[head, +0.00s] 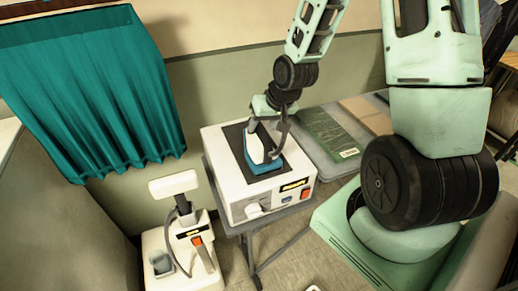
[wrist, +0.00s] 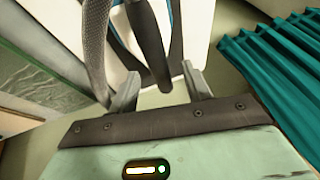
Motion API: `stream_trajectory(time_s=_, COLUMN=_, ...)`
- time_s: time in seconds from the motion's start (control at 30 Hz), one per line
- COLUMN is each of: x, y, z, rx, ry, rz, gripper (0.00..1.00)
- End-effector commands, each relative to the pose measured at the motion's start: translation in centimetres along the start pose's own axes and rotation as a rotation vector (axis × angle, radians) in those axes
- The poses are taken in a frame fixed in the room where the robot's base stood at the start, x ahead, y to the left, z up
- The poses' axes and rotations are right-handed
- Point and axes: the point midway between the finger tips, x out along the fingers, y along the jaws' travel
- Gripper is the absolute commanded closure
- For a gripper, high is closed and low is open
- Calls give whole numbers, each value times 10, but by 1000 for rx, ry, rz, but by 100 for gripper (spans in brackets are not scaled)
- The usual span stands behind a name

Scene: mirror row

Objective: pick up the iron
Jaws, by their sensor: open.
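The iron (head: 262,166) has a blue base and a pale body, and lies on a dark pad on top of a white box-shaped unit (head: 237,205). In the wrist view its dark handle (wrist: 150,45) rises between the two grey fingers. My gripper (head: 268,126) is directly over the iron, pointing down, and is open. It also shows in the wrist view (wrist: 160,86), with a gap on both sides of the handle near the fingertips. A grey braided cord (wrist: 95,45) runs by the left finger. My gripper hides part of the iron in the head view.
A grey table (head: 318,155) with a green flat pack (head: 328,133) stands right of the unit. A white machine (head: 190,250) stands at lower left. A teal curtain (head: 95,90) hangs on the wall behind. Bare floor shows in front.

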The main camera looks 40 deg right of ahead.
Motion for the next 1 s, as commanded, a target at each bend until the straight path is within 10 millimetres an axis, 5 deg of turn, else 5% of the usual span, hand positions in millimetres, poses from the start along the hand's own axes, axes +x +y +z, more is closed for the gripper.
stream_trajectory(time_s=0.7, x=58, y=1, z=-2, rx=0, ry=0, rz=0, gripper=51)
stream_trajectory(time_s=1.0, x=61, y=2, z=-2, rx=0, ry=1, rz=1, gripper=54)
